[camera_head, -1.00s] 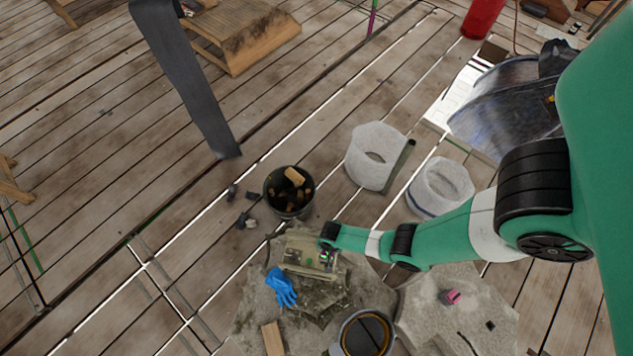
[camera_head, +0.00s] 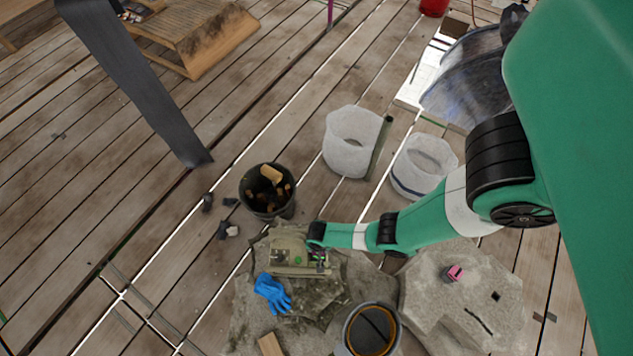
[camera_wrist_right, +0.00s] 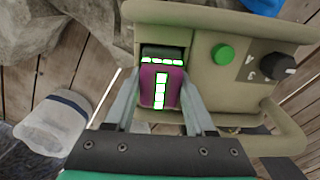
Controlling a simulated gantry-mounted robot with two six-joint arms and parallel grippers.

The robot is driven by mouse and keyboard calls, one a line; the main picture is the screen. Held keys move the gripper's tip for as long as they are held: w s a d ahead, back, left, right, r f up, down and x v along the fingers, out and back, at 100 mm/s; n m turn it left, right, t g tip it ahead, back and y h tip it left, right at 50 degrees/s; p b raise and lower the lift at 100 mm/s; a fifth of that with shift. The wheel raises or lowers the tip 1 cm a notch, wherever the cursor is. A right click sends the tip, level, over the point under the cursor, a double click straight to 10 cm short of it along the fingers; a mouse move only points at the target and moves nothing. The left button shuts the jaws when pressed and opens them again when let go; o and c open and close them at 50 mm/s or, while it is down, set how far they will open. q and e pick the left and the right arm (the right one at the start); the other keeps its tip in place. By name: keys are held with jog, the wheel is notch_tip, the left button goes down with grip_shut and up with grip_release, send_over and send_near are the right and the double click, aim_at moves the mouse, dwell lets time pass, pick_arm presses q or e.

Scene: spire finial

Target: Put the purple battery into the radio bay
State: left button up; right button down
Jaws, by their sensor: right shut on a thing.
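The olive-green radio (camera_head: 286,250) sits on a rock slab. In the right wrist view the radio (camera_wrist_right: 232,92) shows a green button, a black knob and a dark bay opening (camera_wrist_right: 163,51) near its left end. The purple battery (camera_wrist_right: 160,96), with pale green-edged marks, is at this opening, roughly lined up with it; I cannot tell how deep it sits. My right gripper (camera_wrist_right: 163,78) is shut on the battery, one finger on each side. In the head view this gripper (camera_head: 319,261) is at the radio's right end, and the battery is mostly hidden. My left gripper is not in view.
A blue glove (camera_head: 272,293) lies in front of the radio. A black bucket (camera_head: 268,205) stands behind it and a grey bucket (camera_head: 345,335) in front. A pink block (camera_head: 454,272) lies on the right rock. White bins (camera_head: 350,145) stand farther back.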

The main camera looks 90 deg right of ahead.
jog(key=shift+f, duration=0.15)
jog(key=c, duration=0.6)
grip_release()
jog(key=o, duration=0.4)
jog(key=shift+s, duration=0.1)
jog(key=shift+c, duration=0.2)
jog(key=shift+w, duration=0.2)
notch_tip(320, 180, up, 13)
jog(key=p, duration=1.2)
jog(key=shift+f, duration=0.2)
jog(key=shift+s+f, duration=0.1)
